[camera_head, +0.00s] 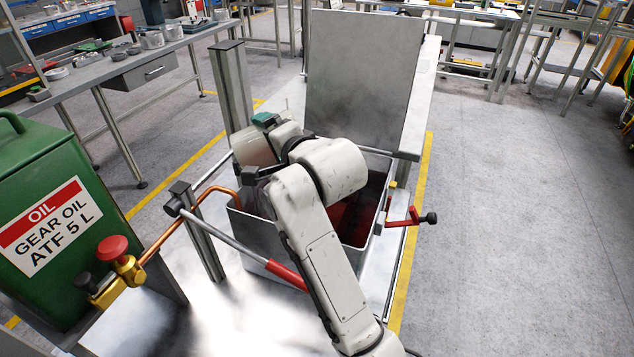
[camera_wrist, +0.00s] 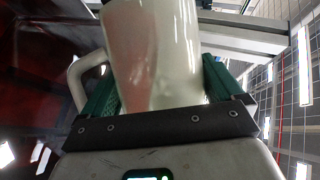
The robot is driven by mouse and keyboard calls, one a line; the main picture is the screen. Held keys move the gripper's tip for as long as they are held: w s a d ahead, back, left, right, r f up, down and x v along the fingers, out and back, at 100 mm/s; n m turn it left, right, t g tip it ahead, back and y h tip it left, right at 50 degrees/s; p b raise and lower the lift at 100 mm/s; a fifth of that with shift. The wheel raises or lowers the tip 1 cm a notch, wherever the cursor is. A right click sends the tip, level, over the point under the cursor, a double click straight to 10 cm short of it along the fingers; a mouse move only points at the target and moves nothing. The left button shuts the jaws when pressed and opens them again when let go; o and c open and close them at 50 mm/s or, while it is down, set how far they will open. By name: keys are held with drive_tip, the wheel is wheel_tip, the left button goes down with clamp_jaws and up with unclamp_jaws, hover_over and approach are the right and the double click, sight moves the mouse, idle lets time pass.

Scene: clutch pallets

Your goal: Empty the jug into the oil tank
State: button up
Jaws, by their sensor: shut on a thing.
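A pale translucent jug (camera_wrist: 152,50) with a side handle is between the green fingers of my gripper (camera_wrist: 158,90), which is shut on it. In the head view the jug (camera_head: 252,150) is partly hidden by my wrist, over the left back part of an open grey metal tank (camera_head: 246,228). Dark red shows inside this tank. A reddish tint shows in the jug's upper left part; I cannot tell whether it is oil inside or the tank seen through the wall. The jug's tilt and any flow are not clear. A green canister (camera_head: 40,190) labelled gear oil stands at left.
A copper pipe (camera_head: 185,222) runs from the brass valve with a red knob (camera_head: 113,248) to the grey tank. A red-gripped lever (camera_head: 250,255) crosses the tank's front. A raised metal panel (camera_head: 358,75) stands behind. The floor at right is clear.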

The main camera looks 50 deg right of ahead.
drive_tip(key=shift+s+d+f+b, duration=0.2)
drive_tip(key=shift+f+b, duration=0.1)
drive_tip(key=shift+b, duration=0.15)
drive_tip(key=shift+w+a+f+m+b, duration=0.1)
drive_tip(key=shift+a+f+m+b, duration=0.25)
drive_tip(key=shift+b, duration=0.2)
drive_tip(key=shift+d+f+m+t+y+b, duration=0.25)
drive_tip(key=shift+d+f+t+y+b, duration=0.1)
drive_tip(key=shift+b, duration=0.35)
drive_tip(key=shift+s+d+f+m+t+y+b, duration=0.2)
drive_tip(key=shift+f+m+t+b, duration=0.15)
drive_tip(key=shift+m+b, duration=0.2)
drive_tip(key=shift+s+d+f+m+t+y+b, duration=0.1)
drive_tip(key=shift+s+d+f+m+t+b, duration=0.15)
drive_tip(key=shift+m+b, duration=0.25)
idle(1.6)
drive_tip(key=shift+d+f+m+t+b, duration=0.15)
drive_tip(key=shift+m+t+b, duration=0.15)
drive_tip(key=shift+m, duration=0.15)
